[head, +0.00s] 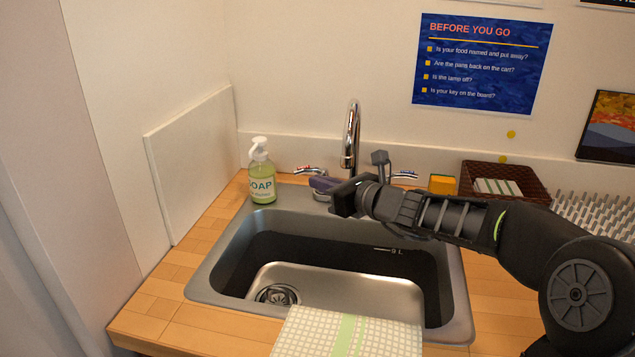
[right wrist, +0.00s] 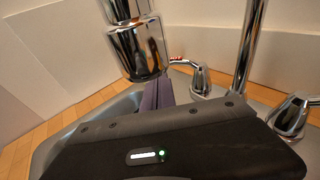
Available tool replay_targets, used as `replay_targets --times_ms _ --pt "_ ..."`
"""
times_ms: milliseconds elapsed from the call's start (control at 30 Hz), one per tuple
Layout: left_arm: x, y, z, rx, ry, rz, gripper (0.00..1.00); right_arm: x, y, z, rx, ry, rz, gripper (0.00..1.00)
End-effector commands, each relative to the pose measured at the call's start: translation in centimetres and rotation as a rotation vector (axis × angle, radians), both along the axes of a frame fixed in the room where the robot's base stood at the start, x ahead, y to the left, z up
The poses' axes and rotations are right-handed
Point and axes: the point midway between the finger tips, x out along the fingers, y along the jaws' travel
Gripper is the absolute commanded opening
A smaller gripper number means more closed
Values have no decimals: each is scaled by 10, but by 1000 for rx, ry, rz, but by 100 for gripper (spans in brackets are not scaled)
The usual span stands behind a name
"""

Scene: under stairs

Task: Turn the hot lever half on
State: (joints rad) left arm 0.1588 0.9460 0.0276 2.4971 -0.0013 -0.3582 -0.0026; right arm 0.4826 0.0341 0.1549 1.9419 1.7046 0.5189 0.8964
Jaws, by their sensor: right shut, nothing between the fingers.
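The hot lever (head: 310,171) is a chrome handle with a red mark, left of the tall chrome spout (head: 352,130) behind the sink. In the right wrist view the hot lever (right wrist: 183,62) shows its red HOT label and points left from its chrome base. My right gripper (head: 322,184) reaches in from the right, shut and empty, with its purple fingers just in front of the lever. In the right wrist view the fingers (right wrist: 158,93) are beside the lever's tip; I cannot tell if they touch it. My left gripper is not in view.
The cold lever (head: 404,175) is right of the spout, partly behind my arm. A soap bottle (head: 262,180) stands left of the hot lever. The sink (head: 207,276) has a checked cloth (head: 345,335) over its front edge. A sponge (head: 442,184) and basket (head: 535,186) are right.

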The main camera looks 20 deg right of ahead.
Motion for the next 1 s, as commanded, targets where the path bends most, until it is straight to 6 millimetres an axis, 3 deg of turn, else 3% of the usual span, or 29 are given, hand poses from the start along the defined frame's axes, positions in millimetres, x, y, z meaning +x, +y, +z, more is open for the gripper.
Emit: replay_targets --times_ms 300,433,867,1000 --pt "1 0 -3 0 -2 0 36 -60 2 11 -1 0 -3 0" --pt "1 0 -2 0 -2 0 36 -76 3 14 0 1 -2 0" --pt "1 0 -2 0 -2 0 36 -83 3 14 0 2 0 0" --pt "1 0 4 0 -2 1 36 -78 6 24 -48 -14 35 0"
